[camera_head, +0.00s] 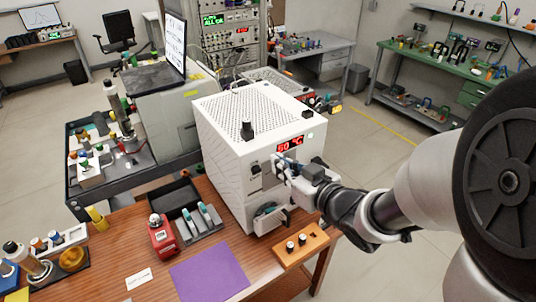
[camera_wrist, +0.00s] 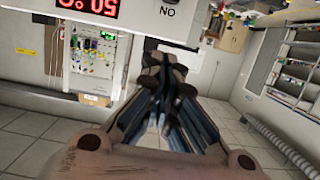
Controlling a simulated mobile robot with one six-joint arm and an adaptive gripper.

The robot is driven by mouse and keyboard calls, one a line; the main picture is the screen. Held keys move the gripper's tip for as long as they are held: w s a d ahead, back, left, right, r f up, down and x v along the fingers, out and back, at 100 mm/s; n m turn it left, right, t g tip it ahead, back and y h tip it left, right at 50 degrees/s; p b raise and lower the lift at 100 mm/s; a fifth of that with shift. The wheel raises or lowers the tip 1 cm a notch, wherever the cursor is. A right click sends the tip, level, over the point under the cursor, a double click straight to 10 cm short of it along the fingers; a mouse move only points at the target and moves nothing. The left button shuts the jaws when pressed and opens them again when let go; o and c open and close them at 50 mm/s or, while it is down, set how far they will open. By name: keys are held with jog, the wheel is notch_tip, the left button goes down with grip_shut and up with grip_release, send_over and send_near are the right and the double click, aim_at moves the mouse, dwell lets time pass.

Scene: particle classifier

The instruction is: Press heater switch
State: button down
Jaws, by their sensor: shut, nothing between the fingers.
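The heater is a white box (camera_head: 222,150) with a perforated top, standing on the wooden table. Its front has a red lit display (camera_head: 290,143), also in the wrist view (camera_wrist: 88,8), where it appears upside down. A dark knob (camera_head: 256,169) sits on the panel below and left of the display. An upside-down ON label (camera_wrist: 167,12) shows at the top of the wrist view, with a dark part just above it, cut by the frame edge. My gripper (camera_head: 279,163) is shut and empty, close in front of the panel below the display. Its fingers (camera_wrist: 165,65) point toward the panel; contact cannot be told.
A red device (camera_head: 162,236), a grey tray (camera_head: 196,226) and a purple mat (camera_head: 209,273) lie to the left. A clamp-like part (camera_head: 268,217) is low on the heater front.

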jog(key=b, duration=0.2)
send_over(256, 167)
jog(key=s+d, duration=0.1)
jog(key=s, duration=0.1)
notch_tip(256, 167, down, 3)
jog(key=shift+d+r, duration=0.15)
notch_tip(256, 167, down, 3)
jog(key=shift+d+r+b, duration=0.1)
jog(key=shift+r+b, duration=0.1)
jog(key=shift+b, duration=0.4)
jog(key=shift+s+f, duration=0.1)
jog(key=shift+f, duration=0.45)
notch_tip(256, 167, down, 3)
jog(key=b, duration=0.3)
jog(key=shift+r, duration=0.1)
